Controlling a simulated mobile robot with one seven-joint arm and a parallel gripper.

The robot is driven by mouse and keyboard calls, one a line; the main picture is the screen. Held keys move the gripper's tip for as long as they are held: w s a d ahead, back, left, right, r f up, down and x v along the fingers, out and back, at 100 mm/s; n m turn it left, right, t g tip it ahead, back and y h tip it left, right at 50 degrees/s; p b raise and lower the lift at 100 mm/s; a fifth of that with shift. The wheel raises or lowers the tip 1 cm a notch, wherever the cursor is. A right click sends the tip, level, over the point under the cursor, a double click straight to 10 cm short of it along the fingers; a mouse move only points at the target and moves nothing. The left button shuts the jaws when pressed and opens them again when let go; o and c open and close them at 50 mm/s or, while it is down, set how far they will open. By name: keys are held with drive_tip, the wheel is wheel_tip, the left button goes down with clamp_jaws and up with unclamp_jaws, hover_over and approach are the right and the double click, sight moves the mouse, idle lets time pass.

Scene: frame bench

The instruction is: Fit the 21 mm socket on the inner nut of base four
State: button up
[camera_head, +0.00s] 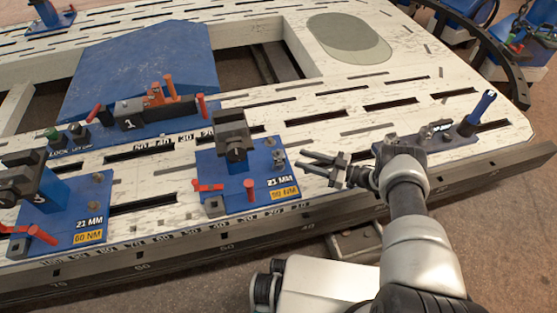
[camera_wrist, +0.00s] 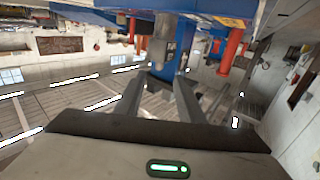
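My gripper (camera_head: 308,161) is at the right side of the middle blue base (camera_head: 236,203), its two fingers spread and pointing left with nothing visible between them. That base carries a dark clamp block, a red lever and a label reading 21 MM. Small grey nuts (camera_head: 279,156) sit at its right edge, close to the fingertips. In the wrist view the fingers (camera_wrist: 161,78) are apart, and a grey cylindrical piece (camera_wrist: 163,35) shows beyond the tips; I cannot tell if it is a nut or a socket. No base number four is readable. No socket is clearly identifiable.
A blue holder plate (camera_head: 455,143) with small metal pieces and a blue-handled tool (camera_head: 482,108) is at the right, partly behind my arm. The slotted bench top (camera_head: 330,100) has clear room behind my gripper.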

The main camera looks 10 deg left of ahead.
sight(279, 150)
drive_tip(key=a, duration=0.3)
drive_tip(key=w+a, duration=0.1)
drive_tip(key=a, duration=0.2)
drive_tip(key=w+a, duration=0.1)
drive_tip(key=a, duration=0.3)
drive_tip(key=shift+a+b, duration=0.1)
drive_tip(key=shift+b, duration=0.3)
drive_tip(key=c, duration=0.8)
